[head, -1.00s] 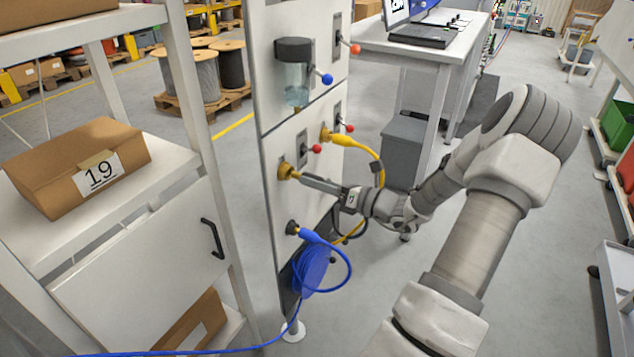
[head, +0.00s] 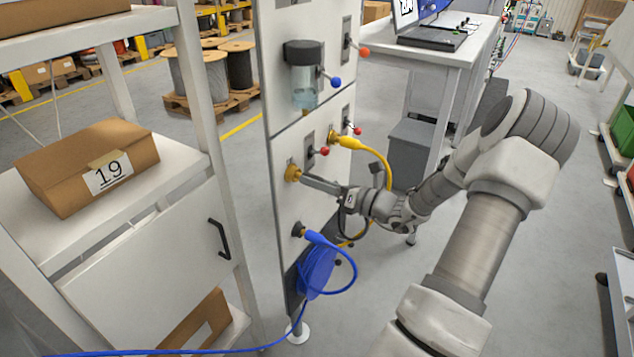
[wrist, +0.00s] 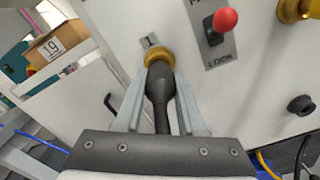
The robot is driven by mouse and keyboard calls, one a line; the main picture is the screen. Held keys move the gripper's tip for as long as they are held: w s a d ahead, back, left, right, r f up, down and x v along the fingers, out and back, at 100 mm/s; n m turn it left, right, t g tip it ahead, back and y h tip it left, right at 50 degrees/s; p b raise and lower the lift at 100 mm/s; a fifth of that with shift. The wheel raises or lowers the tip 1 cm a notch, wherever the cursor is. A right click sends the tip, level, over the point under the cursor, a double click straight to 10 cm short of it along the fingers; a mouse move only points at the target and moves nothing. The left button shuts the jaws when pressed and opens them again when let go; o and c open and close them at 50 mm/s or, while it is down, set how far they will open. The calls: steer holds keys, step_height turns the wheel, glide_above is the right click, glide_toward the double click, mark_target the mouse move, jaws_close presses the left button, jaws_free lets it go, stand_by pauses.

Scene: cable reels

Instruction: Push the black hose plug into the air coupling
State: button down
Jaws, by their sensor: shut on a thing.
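The brass air coupling (head: 292,172) sits on the white panel, below and left of a red-balled lever. In the wrist view the coupling's ring (wrist: 157,55) is straight ahead of my gripper (wrist: 161,76). The black hose plug (wrist: 160,88) is between my two fingers, which are shut on it. Its front end meets the ring and lines up with it; how deep it sits is hidden. In the head view my gripper (head: 304,179) reaches the coupling from the right; the plug is mostly hidden there.
The lever's red ball (wrist: 225,20) is up and right of the coupling, above a "LOCK" label. A yellow plug and hose (head: 350,142) are in an upper coupling. A blue hose (head: 320,268) hangs below. A shelf with a box (head: 88,165) stands left.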

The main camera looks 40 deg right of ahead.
steer(key=shift+c, duration=2.1)
jaws_free()
steer(key=p+v, duration=0.2)
steer(key=v, duration=1.5)
steer(key=shift+s+d, duration=0.1)
steer(key=shift+s, duration=0.05)
